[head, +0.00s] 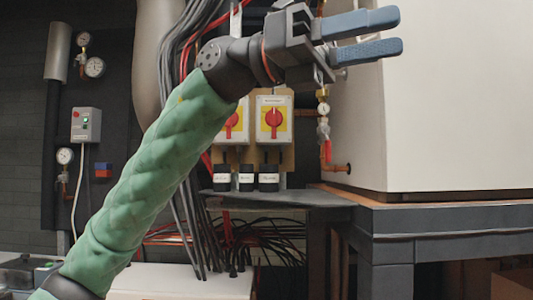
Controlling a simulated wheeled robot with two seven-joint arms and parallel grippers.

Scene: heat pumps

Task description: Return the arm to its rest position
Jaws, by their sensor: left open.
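My left gripper (372,36) is raised at the top of the head view, at the end of my green-sleeved arm that comes in from the lower left. Its two blue-grey fingers point right and stand apart, with nothing between them. In the picture the fingers overlap the upper left part of a large white cabinet (450,120); whether they touch it I cannot tell. My right gripper is not in view.
Two switch boxes with red rotary knobs (274,118) stand behind the arm. Black cables (190,195) hang beside them. The cabinet rests on a dark metal frame (450,218). Gauges (94,67) and a grey control box (86,124) are on the left wall.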

